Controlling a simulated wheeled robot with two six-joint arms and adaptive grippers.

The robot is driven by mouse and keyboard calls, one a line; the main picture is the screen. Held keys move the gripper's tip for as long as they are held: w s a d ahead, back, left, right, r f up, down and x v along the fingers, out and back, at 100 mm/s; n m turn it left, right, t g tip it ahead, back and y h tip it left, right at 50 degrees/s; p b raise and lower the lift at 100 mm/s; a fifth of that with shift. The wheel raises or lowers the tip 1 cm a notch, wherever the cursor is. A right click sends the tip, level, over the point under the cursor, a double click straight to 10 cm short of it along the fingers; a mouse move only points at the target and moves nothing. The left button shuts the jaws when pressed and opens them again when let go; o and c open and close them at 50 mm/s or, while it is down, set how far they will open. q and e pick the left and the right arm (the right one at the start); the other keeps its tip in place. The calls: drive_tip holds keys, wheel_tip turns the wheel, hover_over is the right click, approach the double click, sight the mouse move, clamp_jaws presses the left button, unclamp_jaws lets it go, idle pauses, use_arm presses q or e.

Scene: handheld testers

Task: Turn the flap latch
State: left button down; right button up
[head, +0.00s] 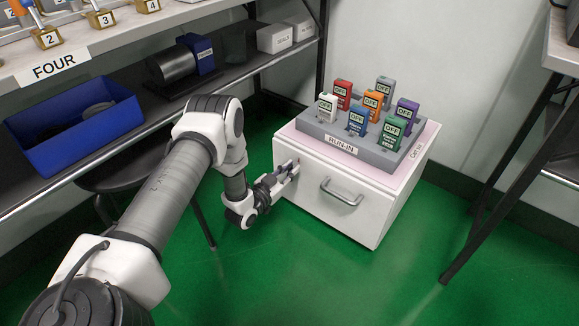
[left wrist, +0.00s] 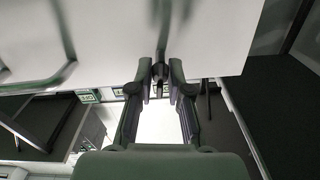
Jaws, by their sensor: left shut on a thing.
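A white cabinet (head: 322,192) with a bar handle (head: 342,194) on its front stands on the green floor. My left gripper (head: 289,171) reaches the left part of that front, left of the handle. In the left wrist view, my left gripper (left wrist: 161,78) has its two fingers on either side of a small dark piece, the flap latch (left wrist: 159,70), and is shut on it. The cabinet front (left wrist: 205,35) fills the top of that view, with the handle (left wrist: 38,78) at the left. In the head view the fingers mostly hide the latch. My right gripper is not in view.
On the cabinet a grey RUN-IN rack (head: 343,145) holds several coloured testers reading OFF. Shelving with a blue bin (head: 75,150) stands at the left; a dark stool (head: 130,172) is below it. A table leg (head: 505,165) stands at the right. The front floor is clear.

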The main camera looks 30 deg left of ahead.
use_arm(q)
drive_tip(key=m+p, duration=0.3)
drive_tip(key=shift+d+r, duration=0.1)
drive_tip(key=shift+r, duration=0.15)
drive_tip(key=m+p, duration=0.4)
drive_tip(key=m, duration=0.1)
drive_tip(key=shift+d+f, duration=0.1)
drive_tip(key=shift+f, duration=0.05)
drive_tip(key=m+p, duration=0.3)
drive_tip(key=m, duration=0.1)
drive_tip(key=shift+f, duration=0.15)
drive_tip(key=shift+d+f+m+p, duration=0.15)
drive_tip(key=shift+m+p, duration=0.3)
drive_tip(key=shift+m, duration=0.6)
drive_tip(key=shift+a+f+m+p, duration=0.1)
drive_tip(key=shift+m+p, duration=0.3)
drive_tip(key=shift+m, duration=0.65)
drive_tip(key=c, duration=1.1)
unclamp_jaws()
drive_tip(key=shift+c, duration=0.2)
drive_tip(key=shift+s, duration=0.1)
